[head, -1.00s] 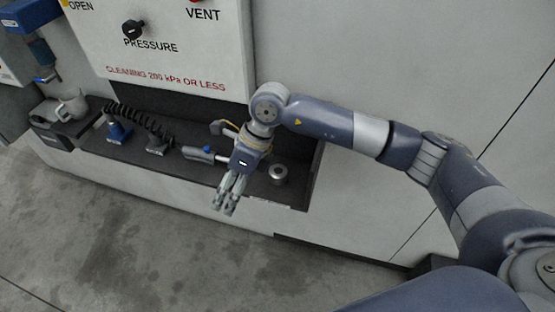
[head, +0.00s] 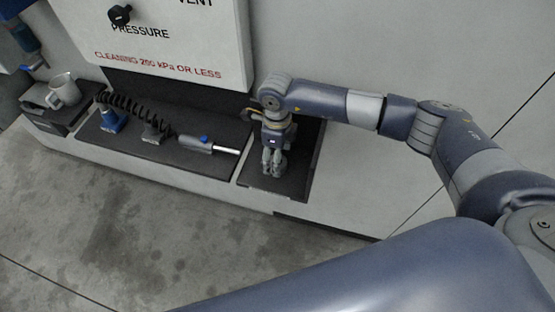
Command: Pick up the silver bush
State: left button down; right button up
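My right gripper (head: 273,171) points down over the right section of the dark shelf (head: 297,187). Its fingertips are at the place where the silver bush stood in the earlier frame. The silver bush cannot be made out now; the fingers cover that spot. Whether the fingers are open or closed around it cannot be told at this size. My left gripper is not in view.
A tool with a shiny silver rod (head: 226,150) lies just left of the gripper. A black coiled hose (head: 137,113), a blue fitting (head: 112,120) and a grey mug (head: 65,90) are further left. A white panel (head: 170,40) overhangs the shelf.

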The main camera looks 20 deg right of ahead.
jog(key=shift+s+f+p, duration=0.1)
jog(key=shift+f+p, duration=0.2)
jog(key=shift+f, duration=1.1)
jog(key=shift+c, duration=0.7)
jog(key=c, duration=1.3)
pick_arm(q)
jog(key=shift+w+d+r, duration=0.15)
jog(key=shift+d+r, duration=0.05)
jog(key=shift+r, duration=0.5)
